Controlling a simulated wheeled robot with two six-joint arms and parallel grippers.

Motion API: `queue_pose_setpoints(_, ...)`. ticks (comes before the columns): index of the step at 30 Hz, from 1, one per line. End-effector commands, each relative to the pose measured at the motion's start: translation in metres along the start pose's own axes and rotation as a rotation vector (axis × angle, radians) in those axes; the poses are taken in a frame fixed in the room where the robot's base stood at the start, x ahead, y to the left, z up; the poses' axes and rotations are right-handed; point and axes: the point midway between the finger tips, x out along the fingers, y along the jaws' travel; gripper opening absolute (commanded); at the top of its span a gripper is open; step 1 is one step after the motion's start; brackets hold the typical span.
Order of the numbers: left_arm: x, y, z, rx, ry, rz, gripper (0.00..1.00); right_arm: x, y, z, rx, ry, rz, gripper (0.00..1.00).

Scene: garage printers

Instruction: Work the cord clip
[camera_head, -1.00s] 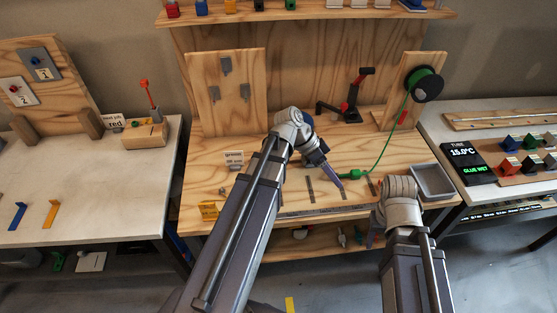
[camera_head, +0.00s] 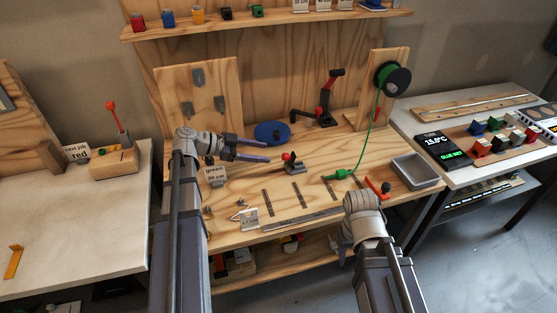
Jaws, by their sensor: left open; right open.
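A green cord runs from the green spool (camera_head: 392,78) down to a green plug end (camera_head: 338,174) lying on the wooden bench (camera_head: 325,198). A small black fixture with a red lever (camera_head: 292,162) stands left of the plug; a red piece (camera_head: 378,187) sits right of it, partly behind my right wrist. I cannot tell for sure which is the cord clip. My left gripper (camera_head: 266,151) is open and empty, its fingers pointing right, above the bench and in front of a blue disc (camera_head: 272,132). My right gripper (camera_head: 346,246) is low at the bench's front edge, its fingers mostly hidden.
A grey tray (camera_head: 415,171) stands at the bench's right. A black stand with a red head (camera_head: 327,100) is at the back. The right table (camera_head: 470,150) holds coloured blocks.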

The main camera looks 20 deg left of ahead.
Motion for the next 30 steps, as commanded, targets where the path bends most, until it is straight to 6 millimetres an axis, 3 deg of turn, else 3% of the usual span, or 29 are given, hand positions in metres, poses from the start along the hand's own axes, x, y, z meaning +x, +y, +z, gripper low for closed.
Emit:
queue_pose_setpoints(11,0.002,-0.002,0.006,0.009,0.008,-0.007,0.61,0.008,-0.001,0.0,0.0,0.0,0.0,0.5)
queue_pose_setpoints(24,0.063,-0.002,0.007,0.01,0.007,-0.005,0.61,0.032,-0.003,-0.002,0.0,0.0,0.0,0.5)
queue_pose_setpoints(30,0.076,-0.002,0.006,0.008,0.007,-0.007,0.61,0.036,-0.003,-0.002,0.0,0.0,0.0,0.5)
